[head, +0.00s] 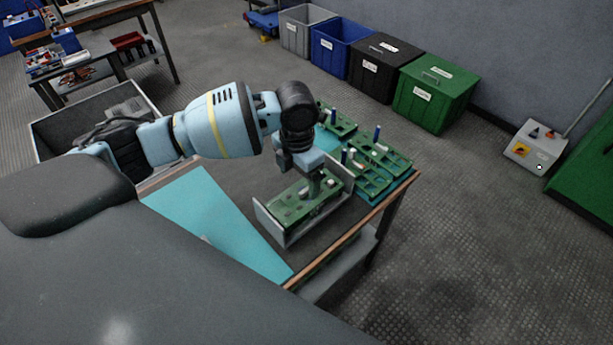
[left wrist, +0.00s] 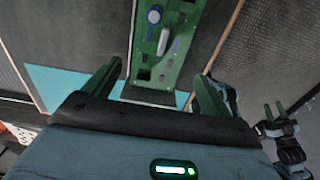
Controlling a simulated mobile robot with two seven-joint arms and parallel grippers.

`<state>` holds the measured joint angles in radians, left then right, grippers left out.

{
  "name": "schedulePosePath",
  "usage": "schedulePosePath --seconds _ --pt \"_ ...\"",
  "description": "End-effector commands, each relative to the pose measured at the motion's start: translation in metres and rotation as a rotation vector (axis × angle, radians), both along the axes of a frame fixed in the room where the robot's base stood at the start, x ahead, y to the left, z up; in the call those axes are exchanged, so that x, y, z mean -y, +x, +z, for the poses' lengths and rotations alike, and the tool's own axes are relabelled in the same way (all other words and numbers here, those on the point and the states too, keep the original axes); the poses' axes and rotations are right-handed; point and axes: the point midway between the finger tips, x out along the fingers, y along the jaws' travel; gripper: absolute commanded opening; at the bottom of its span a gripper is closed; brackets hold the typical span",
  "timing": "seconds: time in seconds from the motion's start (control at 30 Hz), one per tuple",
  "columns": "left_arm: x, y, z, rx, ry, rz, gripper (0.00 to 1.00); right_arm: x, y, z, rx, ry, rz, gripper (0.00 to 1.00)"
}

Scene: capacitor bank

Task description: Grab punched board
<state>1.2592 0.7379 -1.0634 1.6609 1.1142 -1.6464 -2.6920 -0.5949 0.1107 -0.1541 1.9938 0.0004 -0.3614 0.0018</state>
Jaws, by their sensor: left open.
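A green punched board (head: 290,207) lies in a grey open-ended holder (head: 278,236) on the table. In the left wrist view the board (left wrist: 173,60) runs away from me and carries a blue-capped part and a pale cylinder. My left gripper (head: 316,188) is over the board, pointing down and partly hiding it. In the left wrist view its two green fingers (left wrist: 158,88) are spread apart with nothing between them, at the board's near end. My right gripper (left wrist: 275,112) shows small at the right of that view, its green fingers apart and empty.
More green boards (head: 372,178) with blue and white parts lie on the table's right side, close beside the holder. A teal mat (head: 215,220) is clear at left. A grey bin (head: 50,140) stands left of the table. Grey, blue, black and green bins (head: 432,95) line the wall.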

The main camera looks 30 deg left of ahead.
Motion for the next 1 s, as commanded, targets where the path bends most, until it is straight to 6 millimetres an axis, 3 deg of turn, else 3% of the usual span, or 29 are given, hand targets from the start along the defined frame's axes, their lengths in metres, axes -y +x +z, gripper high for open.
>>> schedulePosePath --seconds 0.27,0.47,0.77,1.0 --pt "0.001 0.0 -0.001 -0.001 -0.001 -0.001 0.84 -0.001 -0.002 0.0 -0.004 0.003 -0.004 0.36" --pt "0.0 -0.001 -0.017 -0.003 0.0 0.001 0.84 0.0 -0.014 -0.006 -0.028 -0.002 0.001 0.36" --pt "0.001 0.0 -0.031 -0.001 -0.001 -0.001 0.84 0.001 -0.011 -0.006 -0.024 -0.003 0.001 0.36" --pt "0.001 0.001 -0.063 -0.002 0.0 0.0 0.84 0.001 -0.005 -0.002 -0.01 -0.002 0.001 0.36"
